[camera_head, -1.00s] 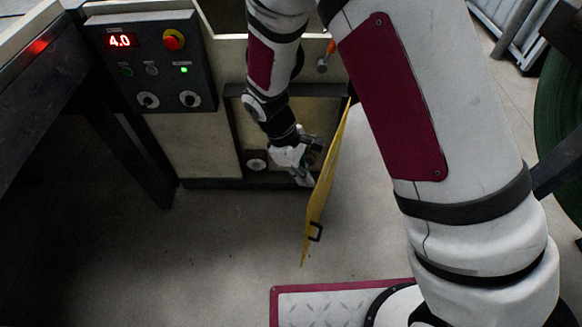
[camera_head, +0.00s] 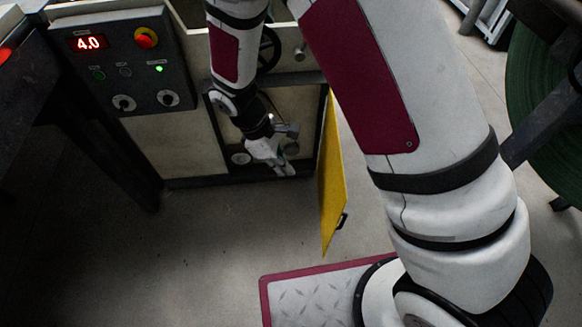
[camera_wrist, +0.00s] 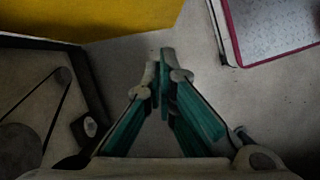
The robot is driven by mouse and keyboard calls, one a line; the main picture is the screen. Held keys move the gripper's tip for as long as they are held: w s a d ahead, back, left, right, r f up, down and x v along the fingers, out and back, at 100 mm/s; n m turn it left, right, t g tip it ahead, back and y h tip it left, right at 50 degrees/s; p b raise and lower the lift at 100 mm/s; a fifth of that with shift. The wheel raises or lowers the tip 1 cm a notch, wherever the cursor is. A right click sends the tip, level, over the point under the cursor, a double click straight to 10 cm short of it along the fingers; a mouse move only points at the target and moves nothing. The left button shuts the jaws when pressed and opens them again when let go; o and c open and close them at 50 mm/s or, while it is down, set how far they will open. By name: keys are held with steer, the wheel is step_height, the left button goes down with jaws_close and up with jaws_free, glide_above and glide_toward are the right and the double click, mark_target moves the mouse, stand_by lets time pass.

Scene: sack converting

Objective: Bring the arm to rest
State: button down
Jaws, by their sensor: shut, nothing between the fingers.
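My gripper (camera_head: 284,169) is in front of the open compartment in the lower part of the pale machine (camera_head: 180,146). In the wrist view my gripper (camera_wrist: 160,62) shows its fingertips together with nothing between them. Floor lies beyond the tips. My arm reaches down from the top of the head view, bent at the elbow. Whether the gripper is inside the opening or just in front of it is hard to tell.
The yellow door (camera_head: 331,180) hangs open right of the gripper and also shows in the wrist view (camera_wrist: 100,15). A control panel (camera_head: 125,62) reads 4.0 with a green light. A belt and pulley (camera_wrist: 30,115) show in the wrist view. A green roll (camera_head: 540,85) stands at right.

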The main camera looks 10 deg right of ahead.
steer(key=s+p+v, duration=0.1)
steer(key=v, duration=0.7)
steer(key=shift+w+r, duration=0.25)
steer(key=shift+r, duration=0.15)
steer(key=shift+d, duration=0.15)
